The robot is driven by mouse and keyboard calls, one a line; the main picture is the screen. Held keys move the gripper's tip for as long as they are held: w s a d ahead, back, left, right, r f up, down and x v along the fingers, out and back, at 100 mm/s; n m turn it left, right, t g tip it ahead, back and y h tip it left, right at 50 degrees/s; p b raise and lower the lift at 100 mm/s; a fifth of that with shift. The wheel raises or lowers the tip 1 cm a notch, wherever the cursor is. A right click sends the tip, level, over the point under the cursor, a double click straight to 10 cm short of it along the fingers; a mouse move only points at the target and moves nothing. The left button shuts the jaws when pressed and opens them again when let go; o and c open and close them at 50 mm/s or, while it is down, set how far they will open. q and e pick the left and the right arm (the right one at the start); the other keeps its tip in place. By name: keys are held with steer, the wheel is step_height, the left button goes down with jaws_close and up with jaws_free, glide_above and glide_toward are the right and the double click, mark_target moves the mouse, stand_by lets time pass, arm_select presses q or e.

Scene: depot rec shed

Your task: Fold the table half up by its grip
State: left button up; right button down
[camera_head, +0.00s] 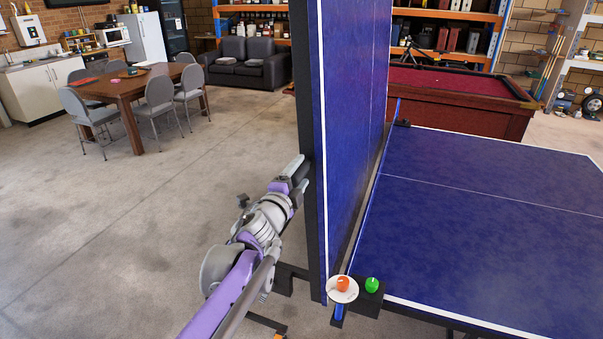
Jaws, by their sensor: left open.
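One blue table half (345,110) stands upright, its blue face turned to the right and its dark edge toward me. The other half (480,200) lies flat on the right, with the net (375,190) along the fold between them. My left gripper (300,170) is open at the near dark edge of the upright half, on its left side. It looks very close to that edge; I cannot tell whether it touches. I cannot make out the grip, and the back of the upright half is hidden. My right gripper is out of view.
A white disc with an orange ball (343,283) and a green round thing (372,285) sit at the near net end. A red pool table (450,95) stands behind. A wooden table (135,90) with grey chairs stands back left. The floor between is clear.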

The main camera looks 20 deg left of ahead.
arm_select(q)
steer(key=s+b, duration=0.1)
steer(key=s, duration=0.8)
steer(key=shift+s+a, duration=0.2)
steer(key=shift+s, duration=0.15)
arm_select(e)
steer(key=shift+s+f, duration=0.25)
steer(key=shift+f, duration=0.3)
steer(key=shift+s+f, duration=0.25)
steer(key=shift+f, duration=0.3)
arm_select(q)
steer(key=s+a+f+n+g+y, duration=0.2)
steer(key=s+f+n+g+y, duration=0.35)
steer(key=s+f+n, duration=0.8)
steer(key=s+d+f+n+g+h, duration=0.3)
steer(key=s+d+f+g+h, duration=0.2)
steer(key=s+f, duration=0.6)
step_height(320, 180, down, 3)
steer(key=shift+s+d+r+g, duration=0.1)
steer(key=shift+s+d+g, duration=0.05)
steer(key=shift+d+g, duration=1)
